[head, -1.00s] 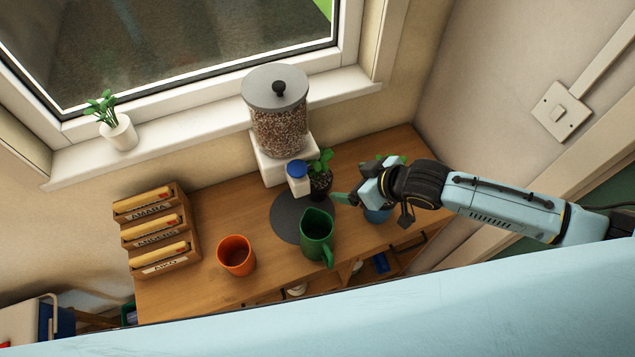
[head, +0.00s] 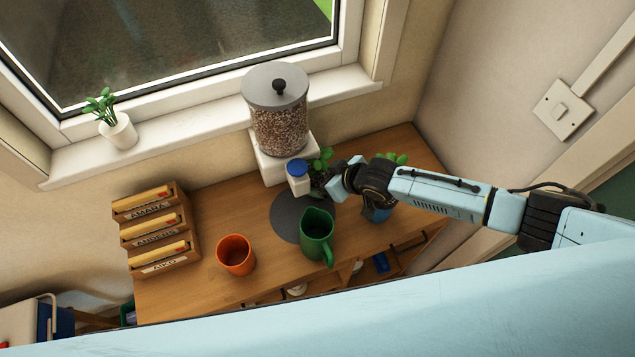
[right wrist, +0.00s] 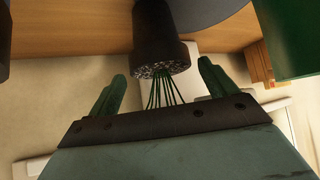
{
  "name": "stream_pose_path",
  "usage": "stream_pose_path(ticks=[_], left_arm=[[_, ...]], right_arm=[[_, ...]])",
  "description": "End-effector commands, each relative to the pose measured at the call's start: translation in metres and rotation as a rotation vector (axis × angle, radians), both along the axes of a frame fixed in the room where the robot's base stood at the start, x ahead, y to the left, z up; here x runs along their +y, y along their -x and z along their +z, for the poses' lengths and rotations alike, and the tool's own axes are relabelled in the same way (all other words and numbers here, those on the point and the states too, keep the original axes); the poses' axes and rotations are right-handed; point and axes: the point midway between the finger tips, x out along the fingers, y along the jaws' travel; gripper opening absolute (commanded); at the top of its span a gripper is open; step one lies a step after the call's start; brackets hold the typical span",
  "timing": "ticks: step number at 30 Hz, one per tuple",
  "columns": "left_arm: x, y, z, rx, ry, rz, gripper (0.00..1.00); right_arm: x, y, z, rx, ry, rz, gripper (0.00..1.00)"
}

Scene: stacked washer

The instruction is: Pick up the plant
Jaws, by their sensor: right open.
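A leafy plant in a black pot (head: 318,176) stands on the wooden desk beside the dispenser, partly hidden by my right gripper (head: 328,187). In the right wrist view its dark pot (right wrist: 159,38) and thin green stems show upside down. There my right gripper (right wrist: 162,74) is open, with one finger on each side of the plant and visible gaps between. A third plant in a white pot (head: 119,132) stands on the windowsill. My left gripper is not in view.
A green pitcher (head: 316,236) stands close to my right gripper, by a dark round mat (head: 284,218). A dispenser (head: 278,120), a blue-capped white container (head: 298,178), an orange mug (head: 236,255) and a file rack (head: 157,230) are also there.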

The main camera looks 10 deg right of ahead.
Motion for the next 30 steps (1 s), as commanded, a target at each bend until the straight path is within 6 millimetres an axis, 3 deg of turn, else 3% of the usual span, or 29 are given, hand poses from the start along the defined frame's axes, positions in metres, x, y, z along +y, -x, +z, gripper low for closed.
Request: stream_pose_path(ticks=[6,15,24,30], left_arm=[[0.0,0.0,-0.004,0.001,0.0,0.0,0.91],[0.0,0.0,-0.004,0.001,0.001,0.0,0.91],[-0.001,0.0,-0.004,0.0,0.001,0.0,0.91],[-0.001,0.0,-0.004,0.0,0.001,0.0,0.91]], right_arm=[[0.008,-0.011,-0.014,0.0,0.002,0.0,0.85],[0.009,-0.012,-0.015,0.0,0.0,0.0,0.83],[0.009,-0.012,-0.015,0.0,0.0,0.0,0.44],[0.009,-0.012,-0.014,-0.002,-0.001,0.0,0.44]])
